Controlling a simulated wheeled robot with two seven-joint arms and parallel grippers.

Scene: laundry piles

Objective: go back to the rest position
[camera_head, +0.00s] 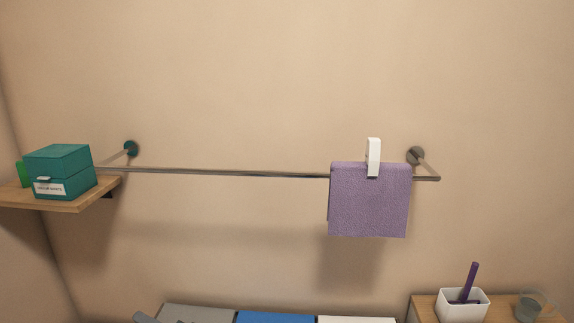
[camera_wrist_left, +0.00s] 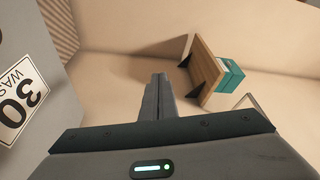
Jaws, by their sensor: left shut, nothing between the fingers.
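In the left wrist view, my left gripper (camera_wrist_left: 158,82) has its two dark fingers together with nothing between them. It points towards the beige wall, with free space around the fingertips. In the head view, only a small grey piece of what looks like my left gripper (camera_head: 146,318) shows at the bottom edge, well below the towel rail (camera_head: 230,172). My right gripper is not in view. A purple towel (camera_head: 369,205) hangs over the right part of the rail, with a white clip (camera_head: 373,158) on its top edge.
A wooden wall shelf (camera_head: 75,203) at the left holds a teal box (camera_head: 60,170). Grey, blue and white tops (camera_head: 275,318) line the bottom edge. A white cup (camera_head: 461,304) with a purple stick stands at bottom right. A grey panel with a sign (camera_wrist_left: 20,100) is left of the gripper.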

